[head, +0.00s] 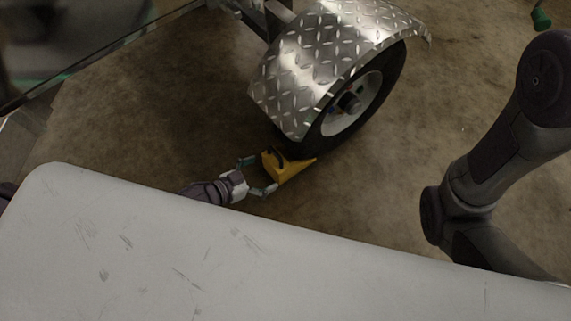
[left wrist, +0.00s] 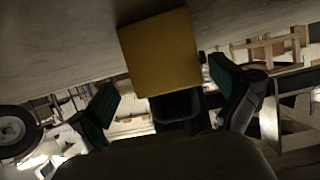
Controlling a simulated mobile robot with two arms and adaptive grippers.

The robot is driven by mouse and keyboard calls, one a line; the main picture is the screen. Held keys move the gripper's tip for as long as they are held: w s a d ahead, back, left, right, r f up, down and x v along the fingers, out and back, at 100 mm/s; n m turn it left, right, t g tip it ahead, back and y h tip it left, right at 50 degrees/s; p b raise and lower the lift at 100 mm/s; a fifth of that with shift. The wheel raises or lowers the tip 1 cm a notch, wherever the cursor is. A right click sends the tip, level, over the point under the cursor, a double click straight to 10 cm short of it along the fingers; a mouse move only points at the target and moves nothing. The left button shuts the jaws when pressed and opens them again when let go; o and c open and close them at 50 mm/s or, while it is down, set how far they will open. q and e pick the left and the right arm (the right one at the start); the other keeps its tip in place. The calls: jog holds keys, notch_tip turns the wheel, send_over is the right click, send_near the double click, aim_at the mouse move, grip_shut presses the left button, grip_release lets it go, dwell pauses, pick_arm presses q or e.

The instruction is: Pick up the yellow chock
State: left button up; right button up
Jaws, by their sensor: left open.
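The yellow chock (head: 286,168) lies on the floor against the trailer wheel (head: 362,104), its thin end toward the tyre. A black handle is on its near side. My left gripper (head: 258,175) is open at the chock's near end, one finger to each side. In the left wrist view the yellow face of the chock (left wrist: 160,52) is ahead, between and beyond the open green-padded fingers (left wrist: 165,103). The dark handle (left wrist: 177,106) shows below that face. I cannot tell whether a finger touches it. My right gripper is out of view.
A diamond-plate fender (head: 310,70) overhangs the wheel just beyond the chock. A pale grey, scratched surface (head: 150,240) fills the foreground and hides part of my left arm. My right arm stands at the right. The floor (head: 110,130) left of the chock is clear.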

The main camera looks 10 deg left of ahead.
aim_at(270, 168)
pick_arm(q)
jog(key=shift+w+d+f, duration=0.3)
jog(key=shift+w+d, duration=0.05)
jog(key=shift+w, duration=0.15)
jog(key=b+x, duration=0.4)
jog(key=shift+w+r+b, duration=0.15)
jog(key=shift+w+b, duration=0.05)
jog(key=shift+b, duration=0.1)
jog(key=shift+w+d, duration=0.25)
jog(key=shift+w, duration=0.15)
jog(key=c, duration=1.2)
jog(key=shift+r, duration=0.1)
jog(key=shift+c, duration=1.2)
